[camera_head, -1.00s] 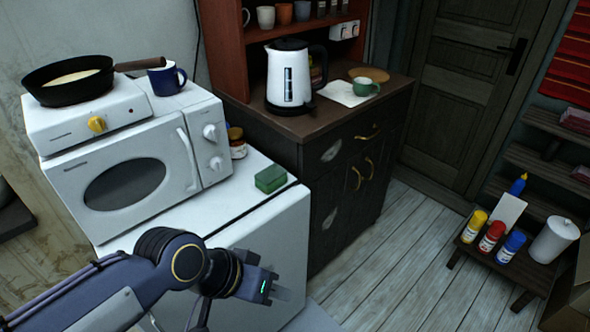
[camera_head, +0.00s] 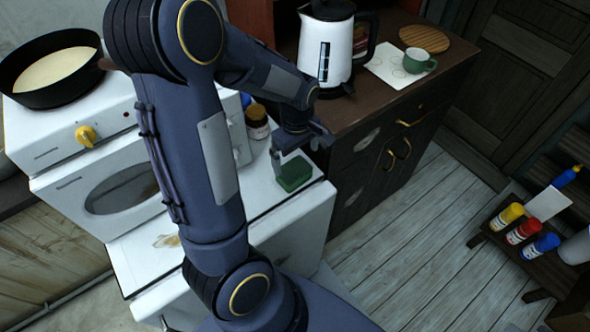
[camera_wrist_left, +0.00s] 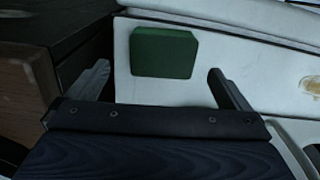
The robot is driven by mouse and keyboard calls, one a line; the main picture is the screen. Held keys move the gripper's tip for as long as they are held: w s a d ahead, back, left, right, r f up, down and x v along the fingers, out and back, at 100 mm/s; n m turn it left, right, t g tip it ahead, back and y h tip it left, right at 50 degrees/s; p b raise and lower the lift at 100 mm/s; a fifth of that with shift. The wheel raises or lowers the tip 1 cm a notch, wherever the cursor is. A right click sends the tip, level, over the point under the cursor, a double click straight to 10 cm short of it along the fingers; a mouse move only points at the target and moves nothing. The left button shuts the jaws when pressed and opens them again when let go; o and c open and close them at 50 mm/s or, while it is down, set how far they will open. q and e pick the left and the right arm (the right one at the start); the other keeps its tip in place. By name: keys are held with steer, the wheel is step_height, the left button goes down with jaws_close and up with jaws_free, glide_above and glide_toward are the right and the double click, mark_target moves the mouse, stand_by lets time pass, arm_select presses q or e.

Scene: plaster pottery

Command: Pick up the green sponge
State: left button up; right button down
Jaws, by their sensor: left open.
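The green sponge (camera_head: 292,174) is a small block lying on the white top of the low cabinet (camera_head: 262,200), near its right edge. My left gripper (camera_head: 290,158) is above and close to the sponge, with its fingers pointing down. In the left wrist view the sponge (camera_wrist_left: 164,52) lies beyond and between the two spread fingers (camera_wrist_left: 157,82), with space to either side. The gripper is open and holds nothing. My left arm hides part of the microwave and the cabinet top. My right gripper is not in view.
The dark wooden cabinet (camera_head: 350,185) is close on the right, with a white kettle (camera_head: 327,50) and a green cup (camera_head: 418,61) on top.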

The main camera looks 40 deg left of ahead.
mark_target(294, 169)
arm_select(q)
steer(key=f, duration=0.5)
steer(key=f+p, duration=0.1)
steer(key=f, duration=0.1)
steer(key=shift+s+a+f, duration=0.15)
steer(key=shift+a, duration=0.1)
steer(key=c, duration=0.9)
steer(key=shift+r, duration=0.8)
steer(key=s+r, duration=0.1)
steer(key=r, duration=0.1)
steer(key=s+r, duration=0.1)
steer(key=r, duration=0.1)
steer(key=s+r, duration=0.2)
steer(key=r, duration=0.1)
steer(key=shift+d, duration=0.15)
steer(key=s+r, duration=0.1)
steer(key=s, duration=0.2)
steer(key=s+r, duration=0.2)
steer(key=s, duration=0.1)
steer(key=s+r, duration=0.1)
steer(key=s, duration=0.3)
steer(key=shift+d+r+b, duration=0.25)
steer(key=shift+b, duration=0.15)
